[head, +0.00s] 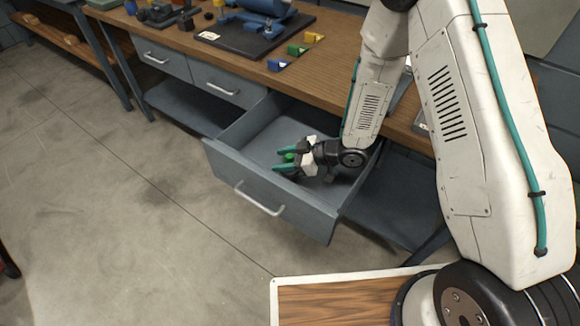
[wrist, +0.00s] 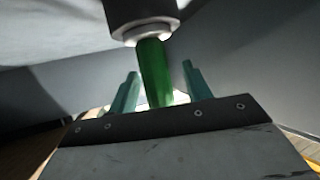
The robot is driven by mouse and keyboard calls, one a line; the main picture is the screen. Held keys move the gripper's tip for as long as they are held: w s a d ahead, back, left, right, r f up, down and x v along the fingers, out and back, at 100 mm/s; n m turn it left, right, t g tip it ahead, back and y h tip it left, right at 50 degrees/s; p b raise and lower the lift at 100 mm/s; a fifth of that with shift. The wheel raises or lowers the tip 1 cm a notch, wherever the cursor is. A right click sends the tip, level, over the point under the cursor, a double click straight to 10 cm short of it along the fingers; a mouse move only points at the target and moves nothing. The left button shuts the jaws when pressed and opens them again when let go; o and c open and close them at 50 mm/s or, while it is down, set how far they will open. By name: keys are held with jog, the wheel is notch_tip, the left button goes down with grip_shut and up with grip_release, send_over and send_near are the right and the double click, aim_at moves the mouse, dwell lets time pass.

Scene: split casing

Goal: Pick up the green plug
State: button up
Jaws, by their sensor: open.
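The green plug (head: 289,157) shows as a small green spot between my gripper's fingers, inside the open drawer. In the wrist view the plug (wrist: 154,72) is a green shaft with a pale collar and a dark wider part at the top of the picture. My gripper (head: 280,161) reaches down into the drawer with its teal fingers apart. In the wrist view the two fingers (wrist: 158,85) stand on either side of the green shaft, with gaps visible. I cannot tell how deep the shaft lies between them. Much of the plug is hidden in the head view.
The drawer (head: 268,196) is pulled out, with grey walls close around my gripper. Above it, the wooden bench (head: 235,50) holds a blue casing (head: 264,6) on a black board (head: 240,40). The floor in front is clear.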

grip_shut()
